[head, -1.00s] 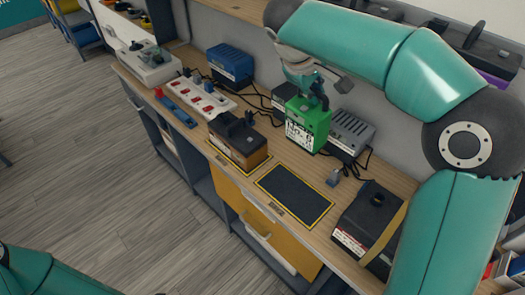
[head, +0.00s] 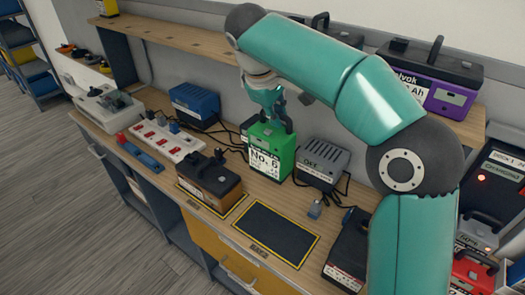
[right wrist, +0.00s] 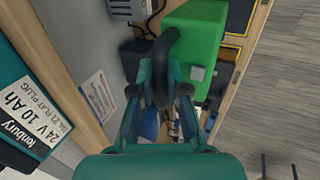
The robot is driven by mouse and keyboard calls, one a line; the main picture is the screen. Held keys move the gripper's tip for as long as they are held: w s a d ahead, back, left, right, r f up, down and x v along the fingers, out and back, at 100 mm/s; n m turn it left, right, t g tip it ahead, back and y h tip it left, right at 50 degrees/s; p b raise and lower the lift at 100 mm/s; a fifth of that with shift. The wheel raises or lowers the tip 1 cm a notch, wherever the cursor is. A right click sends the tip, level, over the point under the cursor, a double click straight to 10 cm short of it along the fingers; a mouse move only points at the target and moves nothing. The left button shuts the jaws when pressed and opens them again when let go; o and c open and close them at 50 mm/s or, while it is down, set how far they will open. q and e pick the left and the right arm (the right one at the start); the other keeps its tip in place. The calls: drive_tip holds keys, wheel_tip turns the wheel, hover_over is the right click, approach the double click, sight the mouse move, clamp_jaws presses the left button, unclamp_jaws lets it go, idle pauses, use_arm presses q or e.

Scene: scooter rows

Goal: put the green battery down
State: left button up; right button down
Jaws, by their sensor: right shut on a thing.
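The green battery (head: 267,160), labelled No. 6, is upright above or on the back of the workbench; I cannot tell whether its base touches. My right gripper (head: 281,123) is shut on its black handle from above. In the right wrist view, the green battery (right wrist: 200,35) shows beyond the fingers, with its dark handle between the fingertips of the right gripper (right wrist: 163,90). A black mat with a yellow border (head: 277,233) lies bare on the bench in front of the battery. My left gripper is out of view.
A brown-and-black battery (head: 208,183) stands left of the bare mat, and a dark battery (head: 346,250) right of it. A grey charger (head: 322,163) is close beside the green battery. A blue charger (head: 196,104) and power strip (head: 167,140) are farther left. A purple battery (head: 430,85) sits on the shelf.

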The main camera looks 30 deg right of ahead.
sight(275, 162)
wheel_tip(275, 162, down, 14)
drive_tip(key=shift+f+b, duration=0.2)
drive_tip(key=shift+b, duration=0.6)
wheel_tip(275, 162, down, 5)
